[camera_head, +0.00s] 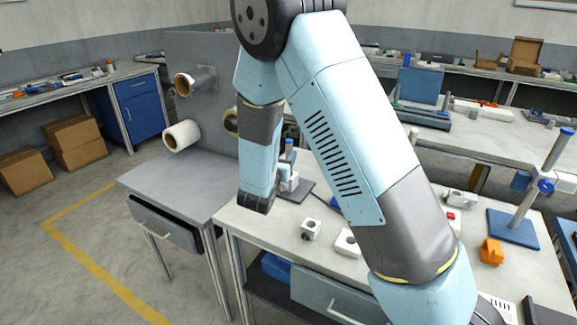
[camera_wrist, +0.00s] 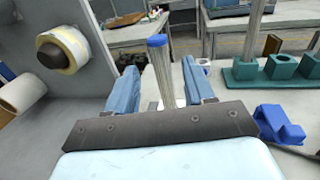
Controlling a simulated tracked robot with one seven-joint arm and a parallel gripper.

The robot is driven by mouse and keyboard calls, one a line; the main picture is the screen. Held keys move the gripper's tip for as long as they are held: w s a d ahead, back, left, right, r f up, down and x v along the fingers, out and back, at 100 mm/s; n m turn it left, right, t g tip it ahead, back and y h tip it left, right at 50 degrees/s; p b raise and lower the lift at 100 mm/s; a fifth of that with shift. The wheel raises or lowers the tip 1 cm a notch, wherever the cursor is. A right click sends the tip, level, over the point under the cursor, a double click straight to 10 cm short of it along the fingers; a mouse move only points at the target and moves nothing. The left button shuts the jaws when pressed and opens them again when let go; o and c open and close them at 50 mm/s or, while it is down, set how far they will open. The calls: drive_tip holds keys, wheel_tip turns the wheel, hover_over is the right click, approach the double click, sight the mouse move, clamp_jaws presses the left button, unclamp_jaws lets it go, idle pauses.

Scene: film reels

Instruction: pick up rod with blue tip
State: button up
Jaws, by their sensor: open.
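The rod with the blue tip (camera_wrist: 157,42) stands upright in the wrist view, with a grey metallic shaft. My gripper (camera_wrist: 160,70) is open, with one blue finger on each side of the shaft and gaps between fingers and rod. In the head view the rod's blue tip (camera_head: 290,142) shows just right of my wrist, above a dark flat base on the table. My gripper is mostly hidden there behind my wrist.
Film rolls hang on a grey panel (camera_head: 200,110) at left. A blue block (camera_wrist: 279,125) and a green holder (camera_wrist: 250,78) lie right of my gripper. White blocks (camera_head: 346,242), an orange block (camera_head: 492,252) and a blue-based stand (camera_head: 513,230) occupy the table (camera_head: 270,226).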

sight(288, 149)
drive_tip(key=shift+x, duration=3.1)
clamp_jaws()
